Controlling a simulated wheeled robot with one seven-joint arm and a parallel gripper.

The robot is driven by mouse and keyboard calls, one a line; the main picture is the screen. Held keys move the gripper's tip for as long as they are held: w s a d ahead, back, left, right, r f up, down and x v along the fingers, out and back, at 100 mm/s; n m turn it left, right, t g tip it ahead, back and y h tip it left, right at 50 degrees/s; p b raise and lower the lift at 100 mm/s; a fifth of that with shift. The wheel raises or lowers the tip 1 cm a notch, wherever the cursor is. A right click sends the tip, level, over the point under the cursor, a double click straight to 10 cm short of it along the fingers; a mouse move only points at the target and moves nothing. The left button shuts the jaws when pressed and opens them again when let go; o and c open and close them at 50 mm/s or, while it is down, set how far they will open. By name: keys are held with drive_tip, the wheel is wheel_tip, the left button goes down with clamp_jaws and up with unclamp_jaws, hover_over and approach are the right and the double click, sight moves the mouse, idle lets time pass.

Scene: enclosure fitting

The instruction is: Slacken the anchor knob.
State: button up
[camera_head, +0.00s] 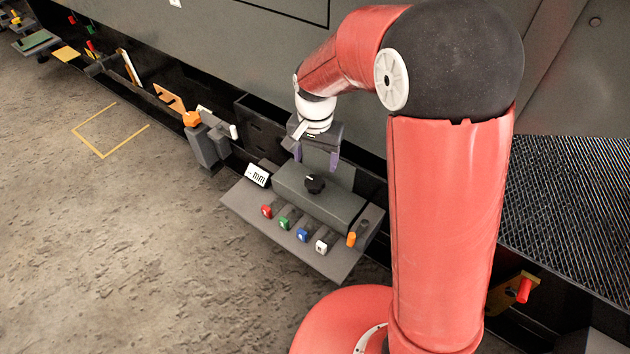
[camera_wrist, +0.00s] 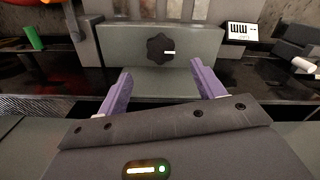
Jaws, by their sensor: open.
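The black anchor knob (camera_head: 314,183) sits on top of a grey block (camera_head: 335,205) on a shelf. In the wrist view the knob (camera_wrist: 160,48) is lobed, with a white mark pointing right. My gripper (camera_head: 320,160) is above and behind the block in the head view. Its purple fingers are spread apart with nothing between them. In the wrist view the gripper (camera_wrist: 160,85) has its fingertips on either side below the knob, apart from it.
The shelf (camera_head: 232,200) holds red (camera_head: 267,211), green (camera_head: 284,223), blue (camera_head: 303,235) and white (camera_head: 321,246) pieces in front of the block. An orange piece (camera_head: 351,239) stands at its right end. A white label (camera_head: 257,176) is at the left.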

sight(315, 182)
wheel_tip(315, 182, down, 8)
drive_tip(key=shift+b, duration=0.75)
drive_tip(key=c, duration=1)
